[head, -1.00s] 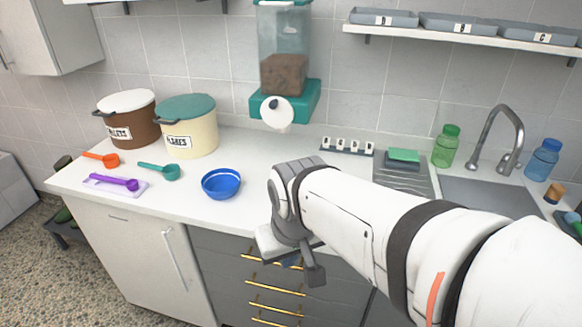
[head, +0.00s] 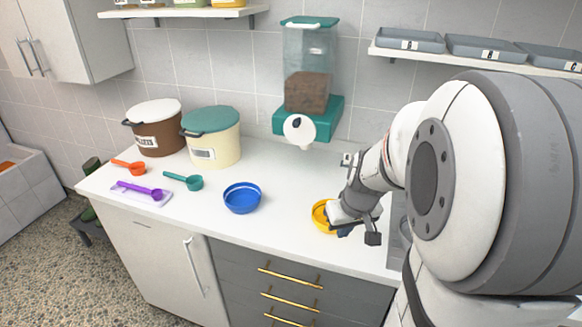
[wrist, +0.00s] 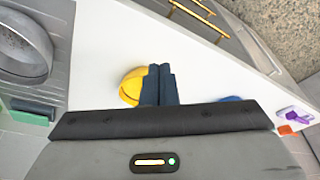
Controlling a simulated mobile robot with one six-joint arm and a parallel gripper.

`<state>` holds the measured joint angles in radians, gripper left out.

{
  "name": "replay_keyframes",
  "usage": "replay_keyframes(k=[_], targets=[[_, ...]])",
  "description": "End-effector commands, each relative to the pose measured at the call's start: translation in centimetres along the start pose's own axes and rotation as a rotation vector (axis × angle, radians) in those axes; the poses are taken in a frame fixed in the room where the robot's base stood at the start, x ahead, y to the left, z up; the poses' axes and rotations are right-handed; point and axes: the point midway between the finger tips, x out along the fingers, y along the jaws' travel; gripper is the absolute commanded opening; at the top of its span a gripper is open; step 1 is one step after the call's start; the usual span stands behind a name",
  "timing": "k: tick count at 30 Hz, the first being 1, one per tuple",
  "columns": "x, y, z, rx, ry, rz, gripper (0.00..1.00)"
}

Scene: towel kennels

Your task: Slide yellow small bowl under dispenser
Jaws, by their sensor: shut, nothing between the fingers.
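The yellow small bowl (head: 322,215) sits on the white counter, partly hidden behind my gripper in the head view. It also shows in the wrist view (wrist: 129,86), just beside the fingertips. My gripper (head: 345,230) is shut and empty, close against the bowl's right side; whether it touches the bowl I cannot tell. In the wrist view the closed fingers (wrist: 160,72) cover part of the bowl. The dispenser (head: 308,90), a clear hopper of brown pellets on a teal base with a white spout, hangs on the wall behind and left of the bowl.
A blue bowl (head: 242,198) stands on the counter left of the yellow bowl. Teal (head: 184,181), purple (head: 140,189) and orange (head: 130,167) scoops lie farther left. Brown (head: 155,128) and cream (head: 211,137) bins stand at the back. Counter below the dispenser is clear.

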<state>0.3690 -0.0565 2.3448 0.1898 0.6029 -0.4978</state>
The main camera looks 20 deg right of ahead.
Motion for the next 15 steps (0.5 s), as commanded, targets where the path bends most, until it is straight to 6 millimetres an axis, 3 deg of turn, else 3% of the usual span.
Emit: replay_keyframes(k=[3, 6, 11, 15], targets=[[0.8, 2.7, -0.7, 0.012, 0.005, 0.01, 0.0], [1.5, 3.7, -0.9, 0.011, 0.009, 0.013, 0.0], [3.1, 3.8, -0.9, 0.008, 0.009, 0.014, 0.0], [5.5, 3.8, -0.9, 0.009, 0.007, 0.013, 0.0]])
